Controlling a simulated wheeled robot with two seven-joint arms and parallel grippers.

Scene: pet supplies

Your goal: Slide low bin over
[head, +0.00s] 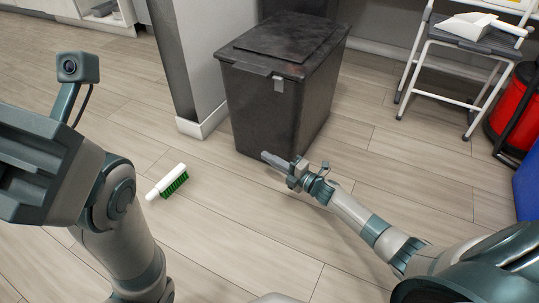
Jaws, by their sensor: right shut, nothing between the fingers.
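The low bin (263,112) is a dark grey-black box with a lid and a light latch on its front. It stands upright on the floor in the upper middle of the head view, close beside a wall corner. My right gripper (272,159) is shut and empty, low in front of the bin's lower front edge. Whether its tips touch the bin I cannot tell. My left arm comes in at the left, with its large end close to the camera; its fingers are not visible.
A green-bristled brush (168,181) with a white handle lies on the floor to the left. A stool (470,45) with a white dustpan (472,26) stands at the upper right, next to a red container (512,105). The wooden floor (400,175) right of the bin is clear.

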